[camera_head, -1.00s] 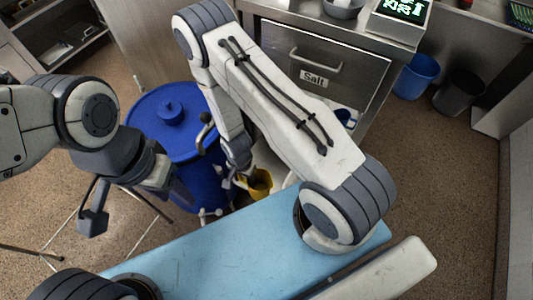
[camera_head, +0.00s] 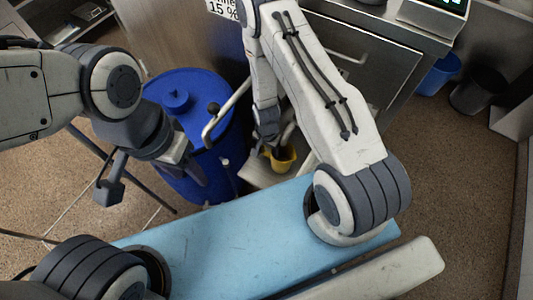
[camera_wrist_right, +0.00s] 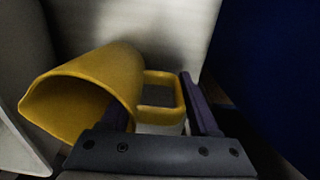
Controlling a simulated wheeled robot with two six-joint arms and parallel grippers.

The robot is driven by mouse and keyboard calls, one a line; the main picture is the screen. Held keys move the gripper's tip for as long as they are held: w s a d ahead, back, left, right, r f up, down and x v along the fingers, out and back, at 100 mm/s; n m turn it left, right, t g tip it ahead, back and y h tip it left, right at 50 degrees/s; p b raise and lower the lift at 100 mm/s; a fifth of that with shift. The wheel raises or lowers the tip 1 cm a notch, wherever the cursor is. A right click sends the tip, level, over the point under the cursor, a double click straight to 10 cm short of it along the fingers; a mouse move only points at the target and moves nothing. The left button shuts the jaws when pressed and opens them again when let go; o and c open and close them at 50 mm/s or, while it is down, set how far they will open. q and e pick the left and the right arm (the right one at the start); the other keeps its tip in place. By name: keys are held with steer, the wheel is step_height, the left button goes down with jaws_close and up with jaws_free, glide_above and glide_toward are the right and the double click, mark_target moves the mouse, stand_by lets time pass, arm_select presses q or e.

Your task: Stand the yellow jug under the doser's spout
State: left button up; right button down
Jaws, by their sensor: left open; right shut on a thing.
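The yellow jug (camera_head: 283,159) is low down in the head view, right of the blue drum. My right gripper (camera_head: 268,148) is at its left side and partly hides it. In the right wrist view the jug (camera_wrist_right: 95,88) lies on its side across the picture, mouth to the left. Its loop handle is between the fingers of my right gripper (camera_wrist_right: 158,108), which is shut on it. My left gripper (camera_head: 194,172) is open and empty in front of the drum. I cannot make out the doser's spout; my right arm covers much of that area.
The blue lidded drum (camera_head: 190,118) stands close to both grippers. A metal cabinet (camera_head: 375,65) stands behind my right arm. A blue bucket (camera_head: 438,75) and a dark bin (camera_head: 475,92) stand at the right.

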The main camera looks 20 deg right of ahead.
steer(key=shift+c, duration=2.1)
jaws_free()
step_height(320, 180, up, 8)
steer(key=shift+a+f+p, duration=0.1)
steer(key=shift+f+p, duration=0.1)
steer(key=shift+p, duration=1.05)
step_height(320, 180, up, 5)
steer(key=p, duration=0.3)
steer(key=shift+f+p, duration=0.2)
steer(key=shift+p, duration=0.1)
